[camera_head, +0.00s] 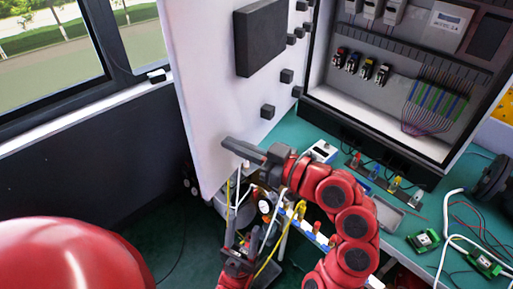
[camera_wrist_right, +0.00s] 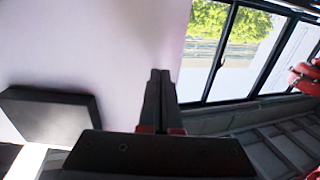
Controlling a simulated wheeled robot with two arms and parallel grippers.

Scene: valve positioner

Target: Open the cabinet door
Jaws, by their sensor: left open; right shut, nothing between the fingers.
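The white cabinet door (camera_head: 205,75) stands swung open to the left of the grey cabinet (camera_head: 390,90), whose inside is in plain view. My right gripper (camera_head: 227,143) is shut and empty, its dark fingers pointing left across the lower part of the door. In the right wrist view the shut fingers (camera_wrist_right: 160,72) lie in front of the door panel (camera_wrist_right: 90,50), near its edge. I cannot tell whether they touch it. My left gripper (camera_head: 243,240) is open and empty, low in the picture, below the door and the right gripper.
A teal bench (camera_head: 405,240) holds the cabinet, small green circuit boards (camera_head: 423,240), loose wires and coloured connectors. Tools and bottles crowd the area below the door, close to both grippers. A dark wall (camera_head: 90,160) with windows (camera_head: 45,45) is at the left.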

